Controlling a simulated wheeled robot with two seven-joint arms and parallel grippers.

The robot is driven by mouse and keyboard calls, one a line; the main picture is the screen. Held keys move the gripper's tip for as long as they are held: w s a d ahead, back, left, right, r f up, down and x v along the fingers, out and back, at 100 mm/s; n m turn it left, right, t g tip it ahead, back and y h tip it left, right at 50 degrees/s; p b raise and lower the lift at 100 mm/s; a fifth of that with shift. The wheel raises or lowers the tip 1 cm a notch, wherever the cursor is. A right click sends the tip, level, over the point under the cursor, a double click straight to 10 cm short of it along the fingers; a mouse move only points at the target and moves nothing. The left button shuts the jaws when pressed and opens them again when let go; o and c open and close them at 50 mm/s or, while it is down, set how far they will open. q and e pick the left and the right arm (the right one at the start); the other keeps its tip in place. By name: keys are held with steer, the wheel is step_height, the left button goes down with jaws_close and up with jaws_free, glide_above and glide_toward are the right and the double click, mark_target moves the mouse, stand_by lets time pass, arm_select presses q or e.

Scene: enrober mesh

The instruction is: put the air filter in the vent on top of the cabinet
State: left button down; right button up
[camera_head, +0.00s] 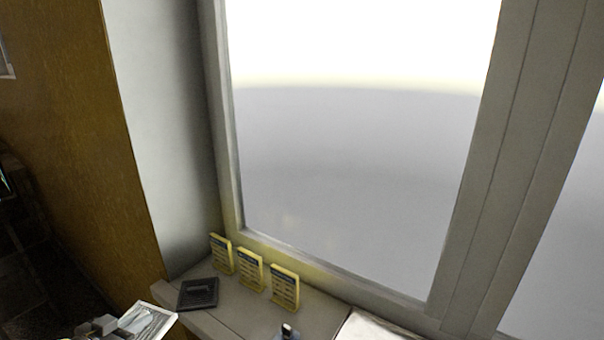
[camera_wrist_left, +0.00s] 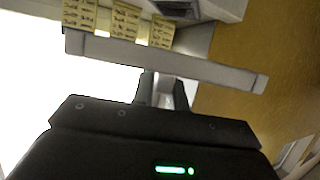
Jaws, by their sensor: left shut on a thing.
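The air filter (camera_head: 150,321) is a pale, flat panel with a light frame at the bottom left of the head view, partly cut off by the picture's edge. In the left wrist view the filter (camera_wrist_left: 165,62) shows edge-on as a long grey bar. My left gripper (camera_head: 108,326) is shut on it; its fingers (camera_wrist_left: 163,88) meet the bar near its middle. The vent (camera_head: 198,293) is a dark square on the left end of the cabinet top (camera_head: 235,311). It shows partly in the wrist view (camera_wrist_left: 178,9). The filter is apart from the vent, left of and nearer than it. My right gripper is not seen.
Three yellow cards (camera_head: 251,270) stand in a row right of the vent, by the window frame (camera_head: 330,277). A small grey and dark item (camera_head: 288,332), unclear, shows at the bottom edge. A white item (camera_head: 372,328) is at the right. A brown wall (camera_head: 80,130) stands at the left.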

arm_select(q)
steer(key=w+a+r+n+y, duration=0.4)
steer(key=w+a+r, duration=0.2)
steer(key=w+a, duration=0.55)
steer(key=w+a+r+n+y, duration=0.45)
steer(key=w+a+r, duration=0.25)
steer(key=w+a, duration=0.45)
steer(key=s+a+f+n+g+y, duration=0.2)
steer(key=s+f+y, duration=0.1)
steer(key=s+f, duration=0.5)
steer(key=s+a+f+n+g+y, duration=0.2)
steer(key=s+f+n+g, duration=0.1)
steer(key=s+f, duration=0.5)
steer(key=w+d+r+m+t+h, duration=0.2)
steer(key=w+d+r+m, duration=0.15)
steer(key=d, duration=0.75)
steer(key=w+d+r+m+t+h, duration=0.2)
steer(key=w+d+r+h, duration=0.15)
steer(key=d, duration=0.85)
steer(key=s+d+r+m+h+b, duration=0.1)
steer(key=d+r, duration=0.4)
steer(key=d, duration=0.5)
steer(key=s+d+r+m+t+h+b, duration=0.1)
steer(key=s+d+r+m+h, duration=0.2)
steer(key=s+d+r, duration=0.3)
steer(key=shift+s+d+m+h, duration=0.25)
steer(key=shift+d+m+h, duration=0.25)
steer(key=shift+d, duration=1.8)
